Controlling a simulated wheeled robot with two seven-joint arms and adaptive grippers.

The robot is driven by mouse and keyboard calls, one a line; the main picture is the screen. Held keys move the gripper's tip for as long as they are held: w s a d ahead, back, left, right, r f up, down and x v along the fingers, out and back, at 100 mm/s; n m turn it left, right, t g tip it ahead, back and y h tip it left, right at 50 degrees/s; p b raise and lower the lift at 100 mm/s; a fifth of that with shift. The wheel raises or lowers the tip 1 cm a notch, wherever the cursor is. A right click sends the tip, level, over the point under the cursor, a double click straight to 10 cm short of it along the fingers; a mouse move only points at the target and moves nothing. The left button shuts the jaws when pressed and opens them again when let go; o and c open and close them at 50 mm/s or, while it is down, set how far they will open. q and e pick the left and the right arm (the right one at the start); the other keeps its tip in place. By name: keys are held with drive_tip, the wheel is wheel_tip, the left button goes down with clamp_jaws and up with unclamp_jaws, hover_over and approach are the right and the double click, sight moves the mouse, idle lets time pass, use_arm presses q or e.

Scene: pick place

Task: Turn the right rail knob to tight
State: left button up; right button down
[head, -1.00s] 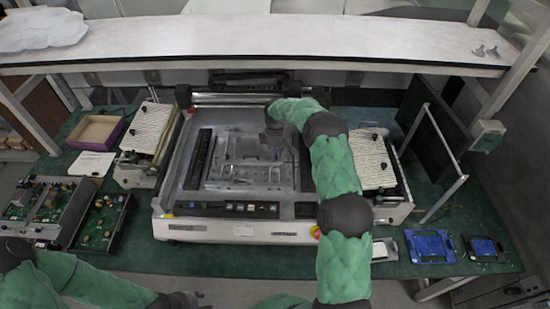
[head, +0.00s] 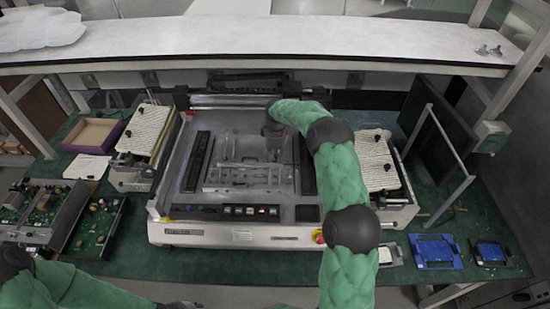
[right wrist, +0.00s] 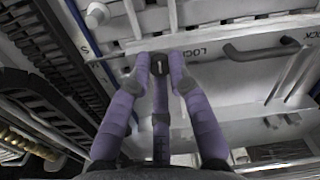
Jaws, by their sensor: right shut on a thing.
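The rail knob (right wrist: 159,65) is a small black round knob with a white mark, set on a pale metal rail with "LOCK" lettering beside it. In the right wrist view my right gripper (right wrist: 160,72) has its purple-grey fingers closed around the knob. In the head view the right gripper (head: 274,148) points down inside the machine's bed (head: 228,150), toward the right side; the knob is not distinguishable there. My left gripper (head: 180,305) barely shows at the bottom edge, and its fingers cannot be made out.
A dark rail (head: 198,160) runs along the bed's left side. A pale shelf (head: 240,40) spans above the back of the bench. Circuit boards (head: 100,225) lie at left, blue trays (head: 434,250) at right. A dark handle (right wrist: 262,48) is close to the right of the gripper.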

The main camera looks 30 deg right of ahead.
drive_tip(key=shift+m+b, duration=0.45)
drive_tip(key=shift+m, duration=1.85)
drive_tip(key=c, duration=1.1)
unclamp_jaws()
drive_tip(key=shift+c, duration=0.2)
drive_tip(key=shift+r, duration=0.1)
wheel_tip(320, 180, up, 12)
drive_tip(key=shift+s+d, duration=0.1)
drive_tip(key=shift+s, duration=0.05)
